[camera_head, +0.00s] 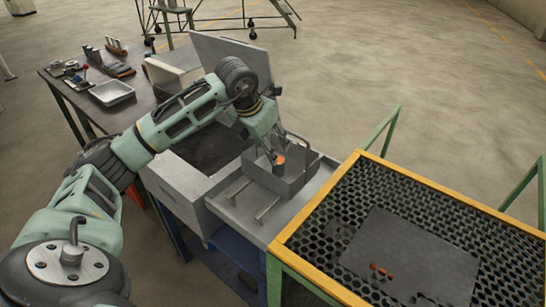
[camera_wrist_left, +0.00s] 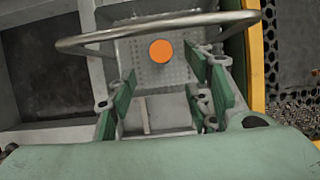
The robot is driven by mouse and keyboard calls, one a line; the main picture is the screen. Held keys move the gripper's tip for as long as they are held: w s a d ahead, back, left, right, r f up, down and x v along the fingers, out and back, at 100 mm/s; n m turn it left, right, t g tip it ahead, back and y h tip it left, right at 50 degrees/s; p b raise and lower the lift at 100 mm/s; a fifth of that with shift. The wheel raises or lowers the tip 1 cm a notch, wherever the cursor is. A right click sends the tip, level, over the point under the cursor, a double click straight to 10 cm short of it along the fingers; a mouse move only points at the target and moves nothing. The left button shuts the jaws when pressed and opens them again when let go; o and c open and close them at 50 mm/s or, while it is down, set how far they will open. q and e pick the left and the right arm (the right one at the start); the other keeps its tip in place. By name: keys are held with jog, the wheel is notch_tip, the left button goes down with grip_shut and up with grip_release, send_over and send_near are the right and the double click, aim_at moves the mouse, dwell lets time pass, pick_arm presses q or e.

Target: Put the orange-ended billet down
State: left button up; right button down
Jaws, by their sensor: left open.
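The orange-ended billet (camera_head: 281,161) stands in a grey metal basket (camera_head: 296,183) with a handle. In the left wrist view its round orange end (camera_wrist_left: 161,50) faces the camera, over the basket's perforated floor (camera_wrist_left: 144,75). My left gripper (camera_head: 272,154) reaches down at the basket, right by the billet. In the left wrist view the fingers of my left gripper (camera_wrist_left: 160,84) are spread wide, with nothing between them. The orange end shows beyond the gap, apart from both fingers. The basket's handle (camera_wrist_left: 160,25) arches across that view. My right gripper is not in view.
The basket sits on a grey shelf (camera_head: 272,216) before an open box furnace (camera_head: 180,183) with its lid raised (camera_head: 232,58). A yellow-framed mesh table (camera_head: 325,205) bearing a dark plate (camera_head: 410,255) stands at right. A workbench (camera_head: 140,100) with a tray and tools is behind left.

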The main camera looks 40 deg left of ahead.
pick_arm(q)
jog(key=shift+v, duration=1.2)
